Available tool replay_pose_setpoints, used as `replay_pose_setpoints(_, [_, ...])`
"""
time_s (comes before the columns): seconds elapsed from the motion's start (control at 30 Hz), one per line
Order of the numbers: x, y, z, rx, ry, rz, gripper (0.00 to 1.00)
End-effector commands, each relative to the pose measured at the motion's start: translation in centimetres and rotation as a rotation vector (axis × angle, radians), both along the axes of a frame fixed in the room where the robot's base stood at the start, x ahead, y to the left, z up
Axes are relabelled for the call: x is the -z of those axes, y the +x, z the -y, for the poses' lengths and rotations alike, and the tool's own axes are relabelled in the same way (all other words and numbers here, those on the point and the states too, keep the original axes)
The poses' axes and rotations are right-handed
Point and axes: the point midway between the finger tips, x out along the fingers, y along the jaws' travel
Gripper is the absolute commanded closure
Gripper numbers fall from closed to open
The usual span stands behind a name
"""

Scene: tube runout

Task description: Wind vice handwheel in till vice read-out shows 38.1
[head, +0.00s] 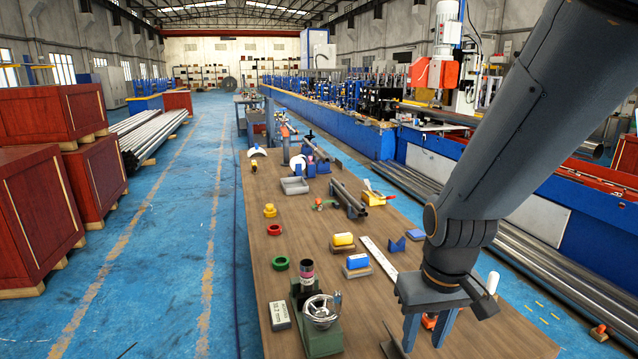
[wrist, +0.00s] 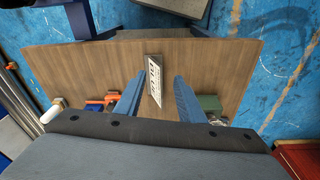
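The green vice (head: 318,340) stands on the near end of the wooden bench, with a pale metal handwheel (head: 321,311) on its front. My gripper (head: 428,328) is right of the vice, open and apart from the handwheel. In the wrist view its blue fingers are spread, with a marked pale plate (wrist: 153,82) showing between them; the green vice (wrist: 210,104) is partly hidden behind the right finger.
An orange item (wrist: 100,101) and white cylinder (wrist: 52,111) are near my gripper.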

Motion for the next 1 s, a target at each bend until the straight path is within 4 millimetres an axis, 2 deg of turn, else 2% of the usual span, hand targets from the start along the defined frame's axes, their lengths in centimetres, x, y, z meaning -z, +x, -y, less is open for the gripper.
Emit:
replay_pose_setpoints(0.2, [0.85,-1.14,0.7,0.111,0.011,0.009,0.64])
replay_pose_setpoints(1.0, [0.79,-1.07,0.65,0.107,0.01,0.008,0.64])
